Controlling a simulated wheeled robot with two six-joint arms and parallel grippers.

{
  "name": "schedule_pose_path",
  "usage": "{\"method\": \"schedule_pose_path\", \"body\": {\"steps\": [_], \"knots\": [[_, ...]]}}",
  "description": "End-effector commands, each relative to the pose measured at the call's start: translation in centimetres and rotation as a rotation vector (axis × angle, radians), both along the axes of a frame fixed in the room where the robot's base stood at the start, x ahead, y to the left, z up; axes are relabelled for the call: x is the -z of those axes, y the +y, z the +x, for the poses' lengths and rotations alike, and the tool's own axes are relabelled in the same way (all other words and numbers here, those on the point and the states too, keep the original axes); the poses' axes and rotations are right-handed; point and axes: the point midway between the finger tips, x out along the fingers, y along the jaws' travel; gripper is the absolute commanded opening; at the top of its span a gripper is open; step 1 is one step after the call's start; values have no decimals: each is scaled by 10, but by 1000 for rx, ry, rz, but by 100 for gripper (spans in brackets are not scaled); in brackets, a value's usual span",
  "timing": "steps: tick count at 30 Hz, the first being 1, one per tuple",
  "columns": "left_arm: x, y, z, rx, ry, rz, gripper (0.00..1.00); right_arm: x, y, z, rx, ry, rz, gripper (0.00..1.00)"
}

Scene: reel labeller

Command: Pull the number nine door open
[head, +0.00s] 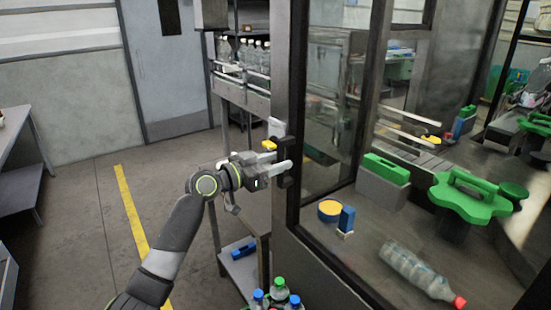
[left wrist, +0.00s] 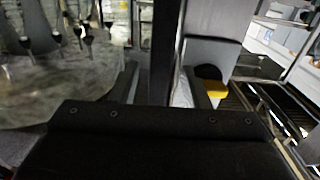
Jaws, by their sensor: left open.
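A machine door with a dark frame and clear glass (head: 325,130) stands right of centre in the head view. No number nine can be made out on it. A dark upright handle (head: 288,149) is on the frame post at its left edge. My left gripper (head: 281,169) is at this handle, its light fingers pointing right and open. In the left wrist view, a dark upright bar (left wrist: 165,45) stands between the open fingers of the gripper (left wrist: 163,88); I cannot tell whether they touch it. My right gripper is not in view.
Behind the glass are a lying clear bottle (head: 418,272) with a red cap, a green star knob (head: 468,196) and a yellow disc (head: 330,210). A conveyor with bottles (head: 255,55) is behind. Capped bottles (head: 279,290) stand low in front.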

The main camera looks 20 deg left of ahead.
Motion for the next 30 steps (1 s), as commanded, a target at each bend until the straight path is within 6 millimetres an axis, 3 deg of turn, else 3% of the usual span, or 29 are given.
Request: {"method": "schedule_pose_path", "body": {"steps": [9,18,30], "knots": [[1,-1,2,-1,0,0,40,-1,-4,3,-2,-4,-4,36],[1,-1,1,-1,0,0,1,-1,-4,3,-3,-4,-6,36],[2,-4,4,-2,1,0,0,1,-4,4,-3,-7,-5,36]]}}
